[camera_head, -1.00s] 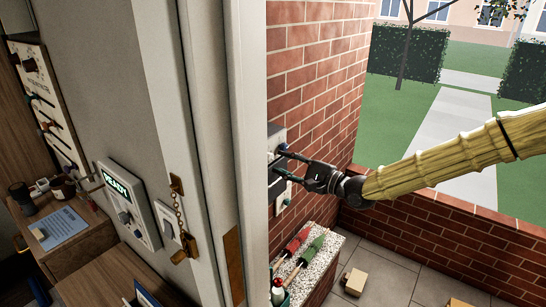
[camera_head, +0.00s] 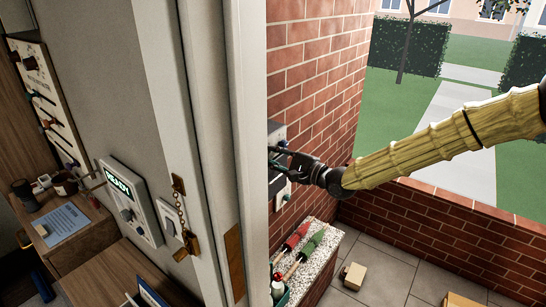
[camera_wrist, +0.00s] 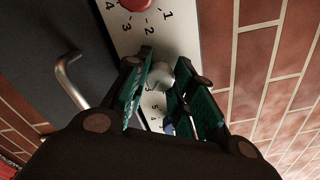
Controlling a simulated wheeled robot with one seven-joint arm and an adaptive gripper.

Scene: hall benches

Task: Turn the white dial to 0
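The white dial (camera_wrist: 161,76) sits on a pale panel (camera_wrist: 186,22) with printed numbers, in the wrist view. My gripper (camera_wrist: 167,68) has its two teal-padded fingers apart, one on each side of the dial. Contact is not clear; the right finger looks nearest. The dial's pointer and its 0 mark are hidden or too small to read. In the head view my gripper (camera_head: 278,158) is at the panel on the brick wall, and the dial cannot be made out there.
A red dial (camera_wrist: 134,3) is on the same panel, above the white one. A bent metal handle (camera_wrist: 72,80) stands out at the left. Brick wall (camera_head: 315,70) lies to the right.

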